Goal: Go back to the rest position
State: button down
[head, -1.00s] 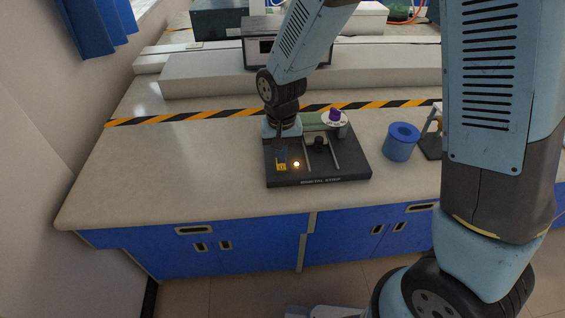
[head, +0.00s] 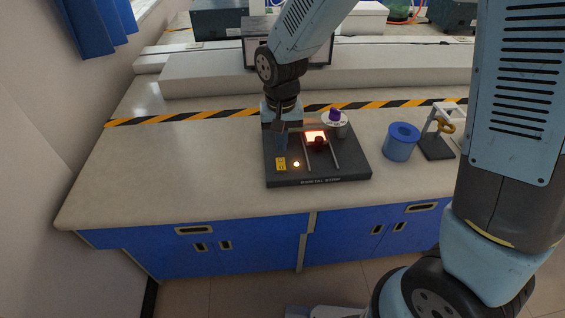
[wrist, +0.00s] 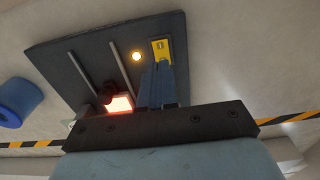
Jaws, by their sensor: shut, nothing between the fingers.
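My gripper (head: 281,142) is over the left side of a dark board (head: 318,180) labelled at its front edge, on the bench. In the wrist view the blue-grey fingers (wrist: 157,88) are together and empty, pointing toward a yellow plate (wrist: 161,50) on the board. I cannot tell if they touch it. The yellow plate (head: 281,164) sits just below the fingertips in the head view. Beside it a small round lamp (head: 296,164) glows yellow.
A white round piece with a purple top (head: 335,118) stands at the board's back right. The bench left of the board is clear. Grey boxes line the back.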

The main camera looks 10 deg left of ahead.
jog(key=shift+r, duration=0.1)
dwell(0.3)
jog(key=d+r+m+t+y, duration=0.1)
jog(key=d+r+t, duration=0.2)
jog(key=d+r, duration=1.3)
jog(key=s+d+r+t, duration=0.1)
jog(key=s+d+r, duration=0.2)
jog(key=s+d, duration=0.2)
jog(key=s+d+r+m+t+h, duration=0.1)
jog(key=s+d+r, duration=0.3)
jog(key=d, duration=0.6)
jog(key=shift+s+r+m+t, duration=0.2)
jog(key=shift+s+m+t, duration=0.1)
jog(key=shift+s, duration=0.65)
